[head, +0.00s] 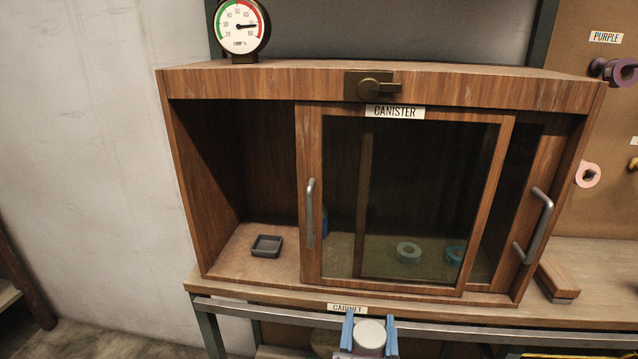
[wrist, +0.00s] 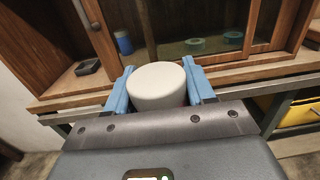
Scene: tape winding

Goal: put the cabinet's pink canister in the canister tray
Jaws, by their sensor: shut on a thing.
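My gripper (head: 370,334) is in front of the cabinet, below its front edge, with blue fingers shut on a pale canister (head: 370,333). The canister's top looks whitish; I cannot clearly make out pink on it. In the wrist view, the pale canister (wrist: 158,86) is upright between the fingers (wrist: 160,90). A small dark grey square tray (head: 267,246) sits empty on the cabinet floor at the left, in the open part. It also shows in the wrist view (wrist: 88,66). The wooden cabinet (head: 250,82) has glass sliding doors and a CANISTER label.
The sliding door (head: 311,200) covers the middle; the left bay is open. A blue cylinder (wrist: 123,42) stands inside near the door's left edge. Two teal tape rolls (head: 408,252) lie behind the glass. A gauge (head: 242,27) stands on top. A wooden block (head: 558,280) lies at right.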

